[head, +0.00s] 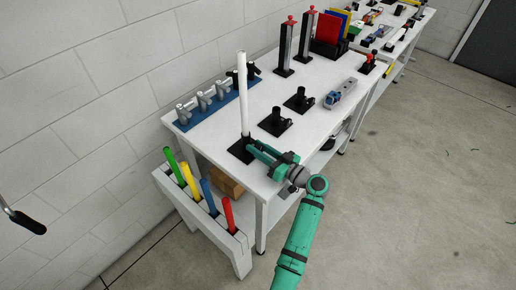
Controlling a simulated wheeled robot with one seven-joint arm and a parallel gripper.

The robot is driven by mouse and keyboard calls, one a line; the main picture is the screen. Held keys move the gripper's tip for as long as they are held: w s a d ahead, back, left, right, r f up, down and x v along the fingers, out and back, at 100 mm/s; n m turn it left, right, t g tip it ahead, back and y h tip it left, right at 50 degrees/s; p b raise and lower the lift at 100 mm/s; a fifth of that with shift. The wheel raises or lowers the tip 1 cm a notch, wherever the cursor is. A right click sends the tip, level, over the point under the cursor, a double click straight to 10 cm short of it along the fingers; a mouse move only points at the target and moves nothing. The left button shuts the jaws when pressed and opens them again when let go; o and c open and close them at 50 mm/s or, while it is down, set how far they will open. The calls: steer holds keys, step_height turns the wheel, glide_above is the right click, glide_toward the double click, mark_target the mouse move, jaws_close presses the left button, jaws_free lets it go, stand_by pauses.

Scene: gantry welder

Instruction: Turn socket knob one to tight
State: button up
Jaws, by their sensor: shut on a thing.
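A black socket (238,151) sits at the near corner of the white table, with a white rod (242,90) standing upright in it. My gripper (252,147) reaches in from the right, low beside the rod's foot. Its jaws are shut at the right side of this socket, where the socket knob would be. The knob itself is hidden by the fingers, and its turn cannot be seen. Two more black sockets, a nearer one (275,123) and a farther one (299,101), stand empty on the table behind.
A blue rack with grey clamps (204,103) lies along the wall side of the white table (322,75). A grey-blue tool (340,93) lies at the right edge. Black posts with red tops (285,48) stand farther back. A white holder with coloured rods (236,238) stands in front.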

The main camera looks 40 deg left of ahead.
steer(key=o, duration=1.1)
steer(key=shift+c, duration=0.2)
steer(key=shift+d, duration=0.15)
steer(key=d, duration=0.7)
steer(key=s+d, duration=0.1)
steer(key=d, duration=0.2)
steer(key=shift+d, duration=0.25)
steer(key=shift+w, duration=0.1)
